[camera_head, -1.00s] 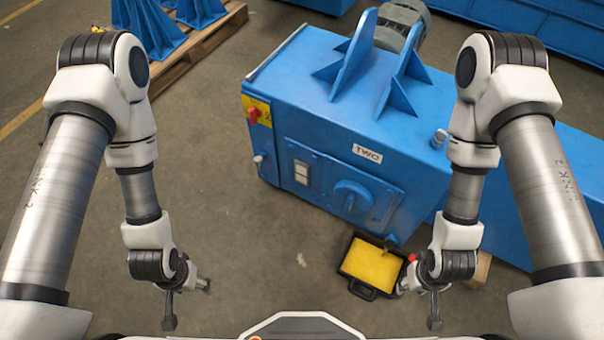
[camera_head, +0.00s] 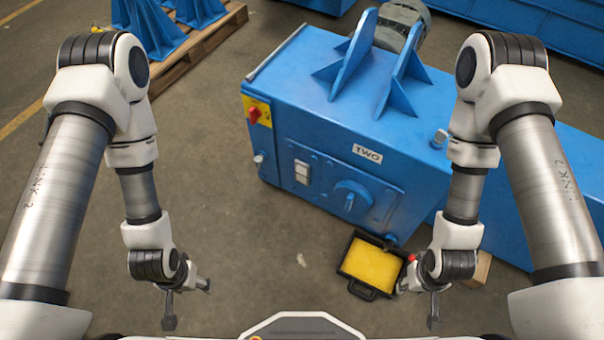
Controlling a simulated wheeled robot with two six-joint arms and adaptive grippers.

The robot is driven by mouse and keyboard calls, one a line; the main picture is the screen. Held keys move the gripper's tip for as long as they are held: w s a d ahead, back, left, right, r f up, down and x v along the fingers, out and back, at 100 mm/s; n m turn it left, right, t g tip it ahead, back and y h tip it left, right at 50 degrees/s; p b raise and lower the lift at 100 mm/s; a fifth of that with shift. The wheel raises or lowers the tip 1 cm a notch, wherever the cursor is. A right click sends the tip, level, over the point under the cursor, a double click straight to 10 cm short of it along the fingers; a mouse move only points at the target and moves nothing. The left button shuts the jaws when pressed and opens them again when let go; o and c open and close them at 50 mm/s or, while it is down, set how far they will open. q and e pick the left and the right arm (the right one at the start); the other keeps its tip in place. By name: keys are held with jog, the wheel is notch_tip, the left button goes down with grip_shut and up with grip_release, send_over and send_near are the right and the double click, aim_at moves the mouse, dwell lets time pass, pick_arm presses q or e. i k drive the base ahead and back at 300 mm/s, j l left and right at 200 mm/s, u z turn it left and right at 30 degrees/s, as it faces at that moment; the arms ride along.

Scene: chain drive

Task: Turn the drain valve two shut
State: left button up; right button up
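The blue housing (camera_head: 310,100) carries a white plate marked TWO (camera_head: 367,154). A small dark spout (camera_head: 391,239) is low on its front, above a black tray (camera_head: 361,289) with a yellow surface inside. A small red part (camera_head: 412,258) shows beside my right wrist; it may be the drain valve's handle, but my arm hides what it joins. My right gripper (camera_head: 420,304) is open and empty, just right of the tray. My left gripper (camera_head: 189,304) is open and empty over bare floor at left. Whether the valve is open or shut cannot be told.
The housing front has a round blue knob cover (camera_head: 352,196), a white switch plate (camera_head: 302,173) and a red switch on yellow (camera_head: 255,112). A wooden block (camera_head: 480,268) lies behind my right wrist. A pallet (camera_head: 195,50) stands at back left.

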aim_at(389, 244)
jog(key=z, duration=1.25)
jog(key=i+l+z, duration=0.25)
jog(key=i+l, duration=0.2)
jog(key=l, duration=0.15)
